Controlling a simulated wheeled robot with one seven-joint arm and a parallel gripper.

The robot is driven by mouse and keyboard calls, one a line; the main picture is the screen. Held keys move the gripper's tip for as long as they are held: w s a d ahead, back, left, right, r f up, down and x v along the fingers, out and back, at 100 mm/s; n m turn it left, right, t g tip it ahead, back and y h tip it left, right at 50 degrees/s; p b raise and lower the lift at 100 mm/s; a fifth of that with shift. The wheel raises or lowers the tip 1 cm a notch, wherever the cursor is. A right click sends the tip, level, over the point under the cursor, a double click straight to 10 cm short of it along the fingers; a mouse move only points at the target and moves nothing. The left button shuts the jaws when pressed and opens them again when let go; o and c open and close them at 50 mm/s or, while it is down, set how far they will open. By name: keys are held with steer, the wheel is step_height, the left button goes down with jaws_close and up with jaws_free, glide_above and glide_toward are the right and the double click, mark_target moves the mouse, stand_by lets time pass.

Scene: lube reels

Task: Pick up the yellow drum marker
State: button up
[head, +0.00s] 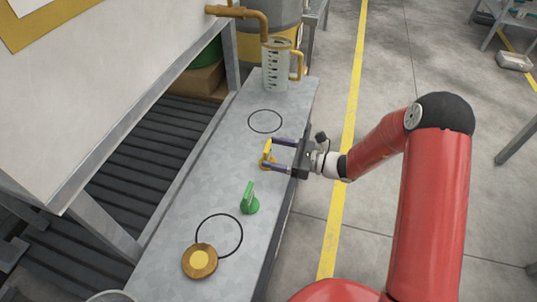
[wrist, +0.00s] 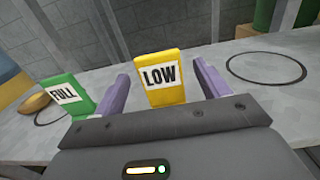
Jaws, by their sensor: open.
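The yellow drum marker (head: 266,155) stands on the grey metal bench. In the wrist view the yellow marker (wrist: 161,80) carries a white label reading LOW and stands upright between my two purple fingers. My gripper (head: 272,153) is open, with one finger on each side of the marker; a gap shows on both sides in the wrist view. The marker's lower part is hidden by the gripper body in the wrist view. A green marker (head: 249,199) stands nearer on the bench; its label reads FULL in the wrist view (wrist: 66,96).
A round brown and yellow lid-like disc (head: 200,261) overlaps a black circle (head: 219,236) on the bench. Another circle (head: 265,121) is empty beyond the yellow marker. A measuring jug (head: 277,66) stands at the far end under a brown pipe (head: 247,14).

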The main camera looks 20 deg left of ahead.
steer(key=shift+s+a, duration=0.15)
steer(key=shift+a, duration=1.2)
steer(key=c, duration=1)
steer(key=shift+c, duration=0.2)
